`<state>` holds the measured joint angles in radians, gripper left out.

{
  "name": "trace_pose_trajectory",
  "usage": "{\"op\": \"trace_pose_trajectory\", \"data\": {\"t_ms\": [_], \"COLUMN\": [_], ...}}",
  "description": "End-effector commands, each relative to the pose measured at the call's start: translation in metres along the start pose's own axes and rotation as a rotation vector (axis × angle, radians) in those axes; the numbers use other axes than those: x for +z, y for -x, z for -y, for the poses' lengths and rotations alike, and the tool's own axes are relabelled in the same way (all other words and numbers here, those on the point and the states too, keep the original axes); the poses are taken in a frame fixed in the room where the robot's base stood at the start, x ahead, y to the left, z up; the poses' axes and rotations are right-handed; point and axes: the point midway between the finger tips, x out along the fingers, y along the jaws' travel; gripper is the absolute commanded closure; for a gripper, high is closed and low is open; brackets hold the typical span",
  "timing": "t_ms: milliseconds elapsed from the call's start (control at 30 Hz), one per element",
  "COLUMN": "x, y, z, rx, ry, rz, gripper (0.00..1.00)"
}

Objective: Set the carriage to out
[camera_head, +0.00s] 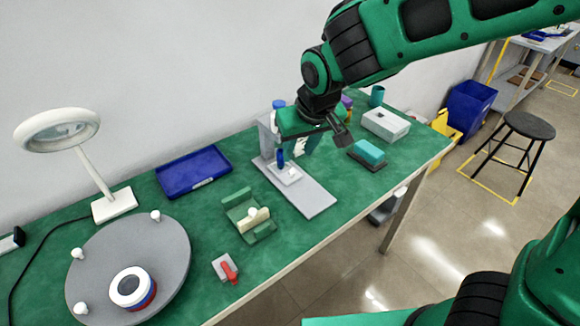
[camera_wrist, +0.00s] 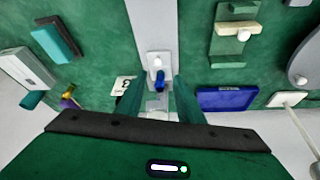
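A long grey base plate (camera_head: 312,197) lies across the green table, with a grey upright post (camera_head: 267,137) at its back end. A small white carriage (camera_head: 288,175) sits on the plate near the post, at the back end of the track. A blue upright piece (camera_head: 280,158) stands at the carriage; in the wrist view the carriage (camera_wrist: 158,59) and the blue piece (camera_wrist: 159,80) lie just ahead of the fingers. My gripper (camera_wrist: 158,95) is open and empty, its two green fingers on either side of the plate's line. In the head view my gripper (camera_head: 318,140) is above the plate, partly hiding the post.
Left of the plate are a green fixture with a cream bar (camera_head: 252,220), a blue tray (camera_head: 193,171) and a grey turntable (camera_head: 135,262). Right are a teal block on a dark base (camera_head: 368,154) and a grey box (camera_head: 386,124). The plate's front half is clear.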

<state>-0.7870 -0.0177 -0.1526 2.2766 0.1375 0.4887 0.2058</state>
Motion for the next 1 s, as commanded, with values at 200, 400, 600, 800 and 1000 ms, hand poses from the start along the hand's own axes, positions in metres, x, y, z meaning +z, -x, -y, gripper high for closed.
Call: {"op": "trace_pose_trajectory", "data": {"t_ms": [200,400,600,800,1000], "x": [0.002,0.002,0.001,0.001,0.001], "y": [-0.029,-0.062,-0.088,-0.101,-0.103], "z": [-0.005,-0.006,-0.006,-0.006,-0.006], "rx": [0.005,0.005,0.004,0.003,0.002], "ry": [-0.006,-0.007,-0.008,-0.008,-0.008], "rz": [0.005,0.004,0.002,0.001,0.0], "gripper": [0.66,0.66,0.66,0.66,0.66]}}
